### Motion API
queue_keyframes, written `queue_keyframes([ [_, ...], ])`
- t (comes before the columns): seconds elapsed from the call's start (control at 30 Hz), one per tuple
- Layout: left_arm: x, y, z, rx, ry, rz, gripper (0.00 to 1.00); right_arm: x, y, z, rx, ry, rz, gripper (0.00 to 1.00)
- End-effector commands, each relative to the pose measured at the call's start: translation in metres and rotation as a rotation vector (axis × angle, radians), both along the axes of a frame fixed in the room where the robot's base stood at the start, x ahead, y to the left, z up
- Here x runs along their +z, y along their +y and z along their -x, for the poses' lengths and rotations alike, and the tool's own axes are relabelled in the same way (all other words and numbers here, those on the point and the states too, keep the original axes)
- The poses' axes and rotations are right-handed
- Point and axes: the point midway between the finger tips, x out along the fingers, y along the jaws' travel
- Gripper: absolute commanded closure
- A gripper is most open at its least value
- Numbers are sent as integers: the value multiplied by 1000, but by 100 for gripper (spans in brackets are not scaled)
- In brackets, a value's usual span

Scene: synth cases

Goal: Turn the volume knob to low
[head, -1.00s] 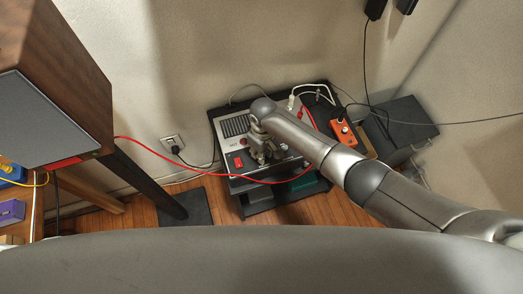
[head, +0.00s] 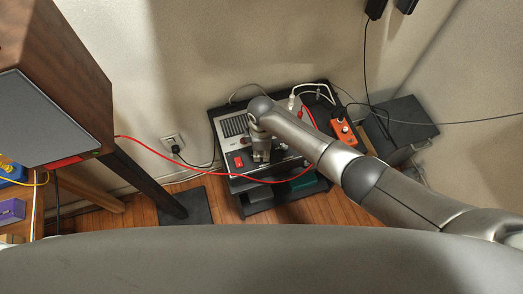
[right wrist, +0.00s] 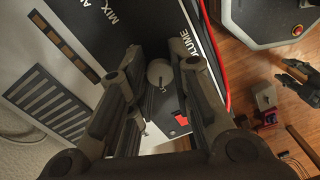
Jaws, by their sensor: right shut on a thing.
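The volume knob (right wrist: 158,74) is a small round silver knob on the dark panel, beside the printed word VOLUME in the right wrist view. My right gripper (right wrist: 155,60) has its fingers on either side of it and is shut on it. In the head view my right gripper (head: 262,154) points down onto the grey and black device (head: 234,127), and the gripper and arm hide the knob there. A dark jaw-like part at the right edge of the right wrist view looks like my left gripper (right wrist: 297,75); its opening is unclear.
A red switch (head: 239,162) sits on the device left of my gripper. A red cable (head: 205,172) crosses its front. An orange box (head: 343,132) and a dark box (head: 403,128) stand to the right. A wooden cabinet (head: 75,75) stands at left.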

Motion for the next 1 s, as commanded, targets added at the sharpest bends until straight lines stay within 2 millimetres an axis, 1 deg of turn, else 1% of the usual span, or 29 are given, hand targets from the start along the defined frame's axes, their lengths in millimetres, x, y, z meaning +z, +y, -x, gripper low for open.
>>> queue_keyframes([
  [0.2,0,0,0,0,0,0,60,0,-1,0,31,1,3,100],
  [0.57,0,0,0,1,0,-1,60,0,-1,0,33,0,4,100],
  [0.6,0,0,0,1,0,-1,60,0,-1,0,33,0,4,77],
  [0.77,0,0,0,1,0,-1,60,0,-1,0,33,0,3,56],
  [1.0,0,1,0,0,0,-1,60,0,0,0,33,0,1,56],
])
